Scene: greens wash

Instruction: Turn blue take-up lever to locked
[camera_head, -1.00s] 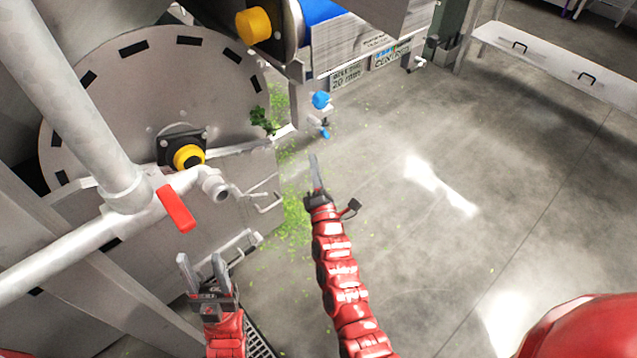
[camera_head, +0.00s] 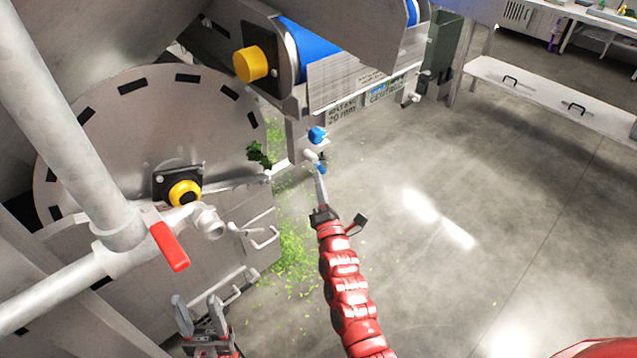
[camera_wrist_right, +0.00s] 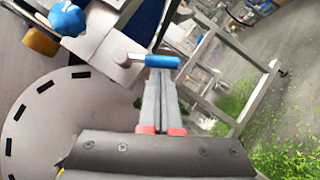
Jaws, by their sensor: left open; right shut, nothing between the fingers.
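The blue take-up lever (camera_wrist_right: 155,61) sticks out from a grey bracket under the conveyor in the right wrist view; in the head view it is a small blue piece (camera_head: 321,168) below a blue knob (camera_head: 317,134). My right gripper (camera_head: 319,175) is shut and empty, its fingertips at the lever. In the right wrist view the shut fingers (camera_wrist_right: 160,78) end just below the lever handle; I cannot tell whether they touch it. My left gripper (camera_head: 198,304) is open and empty at the lower left, away from the lever.
A pipe with a red valve handle (camera_head: 170,247) stands at the left, before a large grey disc (camera_head: 110,120). A yellow knob (camera_head: 251,65) sits by the blue conveyor roller (camera_head: 308,38). Green leaf scraps (camera_head: 291,249) lie on the floor. Floor to the right is clear.

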